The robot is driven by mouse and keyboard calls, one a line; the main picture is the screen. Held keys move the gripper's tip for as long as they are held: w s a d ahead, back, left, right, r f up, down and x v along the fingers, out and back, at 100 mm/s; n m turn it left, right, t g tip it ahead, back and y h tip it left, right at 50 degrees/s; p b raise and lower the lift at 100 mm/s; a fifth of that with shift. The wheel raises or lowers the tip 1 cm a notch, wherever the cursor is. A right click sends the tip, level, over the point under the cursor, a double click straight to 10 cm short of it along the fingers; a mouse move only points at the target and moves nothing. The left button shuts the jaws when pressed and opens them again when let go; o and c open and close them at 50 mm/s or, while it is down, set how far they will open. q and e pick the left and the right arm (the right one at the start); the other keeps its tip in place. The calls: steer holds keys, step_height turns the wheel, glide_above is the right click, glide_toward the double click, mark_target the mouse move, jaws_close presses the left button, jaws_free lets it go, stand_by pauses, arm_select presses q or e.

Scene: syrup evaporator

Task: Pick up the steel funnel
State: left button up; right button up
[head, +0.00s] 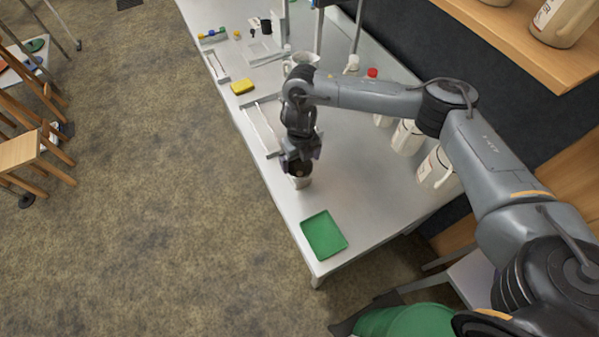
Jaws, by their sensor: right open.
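My right arm reaches in from the right over the white table (367,218). My right gripper (299,168) points down near the table's front edge and is open. A small pale grey, cup-like thing (301,183) stands right below it, its upper part hidden by the gripper. This may be the steel funnel, but too little of it shows to be sure. I cannot tell whether the fingers touch it. My left gripper is not in view.
A green tray (324,235) lies at the near corner. A yellow sponge (243,87) lies farther back. White jugs (436,168) stand along the table's back side, below a wooden shelf (520,40). The tabletop between the tray and the jugs is clear.

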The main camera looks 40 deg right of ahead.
mark_target(300, 173)
steer(key=shift+f+b, duration=0.3)
steer(key=shift+f, duration=0.25)
steer(key=f+b, duration=0.1)
steer(key=f, duration=0.3)
steer(key=shift+a+f, duration=0.1)
steer(key=shift+a, duration=0.1)
steer(key=c, duration=0.8)
